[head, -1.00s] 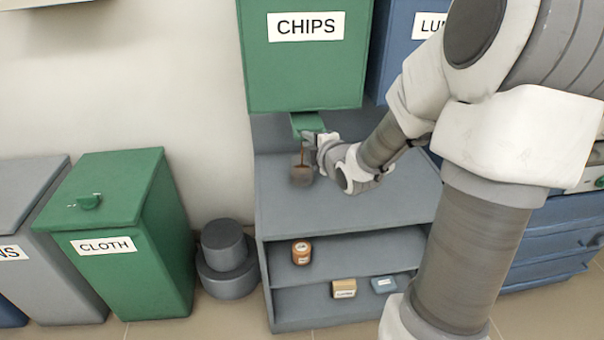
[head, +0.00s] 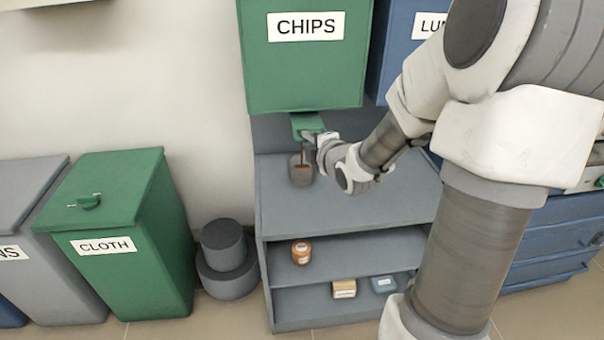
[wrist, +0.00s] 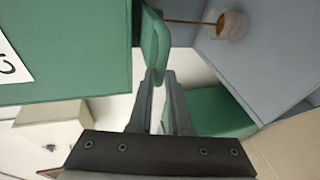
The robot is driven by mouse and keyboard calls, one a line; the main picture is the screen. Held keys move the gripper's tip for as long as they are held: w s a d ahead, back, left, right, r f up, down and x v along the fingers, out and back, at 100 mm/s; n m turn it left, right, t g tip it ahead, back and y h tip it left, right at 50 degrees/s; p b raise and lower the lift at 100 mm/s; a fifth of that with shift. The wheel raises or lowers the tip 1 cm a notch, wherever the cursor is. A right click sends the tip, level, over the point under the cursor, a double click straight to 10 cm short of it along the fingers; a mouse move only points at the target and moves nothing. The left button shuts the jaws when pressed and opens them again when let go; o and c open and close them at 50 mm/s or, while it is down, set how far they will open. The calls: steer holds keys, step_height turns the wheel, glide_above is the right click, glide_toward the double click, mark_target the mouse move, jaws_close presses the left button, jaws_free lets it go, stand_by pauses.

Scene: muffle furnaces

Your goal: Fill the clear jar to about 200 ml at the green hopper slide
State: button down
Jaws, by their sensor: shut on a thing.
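The clear jar (head: 301,176) stands upright on the grey bench top under the green CHIPS hopper (head: 305,80). A thin brown stream falls into it from the hopper outlet, and brown chips show inside. The jar also shows in the wrist view (wrist: 229,25), with the stream entering it; I cannot read its level in ml. The green hopper slide (head: 306,121) sticks out under the hopper. My gripper (wrist: 161,76) is shut on the slide's edge (wrist: 154,45) in the wrist view. In the head view my gripper's fingers are small and partly hidden by the wrist.
The bench top (head: 365,195) is clear around the jar. An orange-brown jar (head: 301,252) and small boxes (head: 344,288) sit on the shelves below. A green CLOTH bin (head: 125,250) and round grey containers (head: 226,270) stand left. A blue hopper (head: 385,50) hangs right of CHIPS.

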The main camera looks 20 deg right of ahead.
steer(key=shift+w+d+f+b, duration=0.15)
steer(key=shift+w+b, duration=0.25)
steer(key=shift+w, duration=0.2)
steer(key=shift+w+d+r+b, duration=0.15)
steer(key=shift+w+b, duration=0.2)
steer(key=shift+w, duration=0.25)
steer(key=shift+w+d, duration=0.15)
steer(key=shift+w, duration=0.2)
steer(key=shift+r, duration=0.1)
steer(key=c, duration=0.8)
jaws_free()
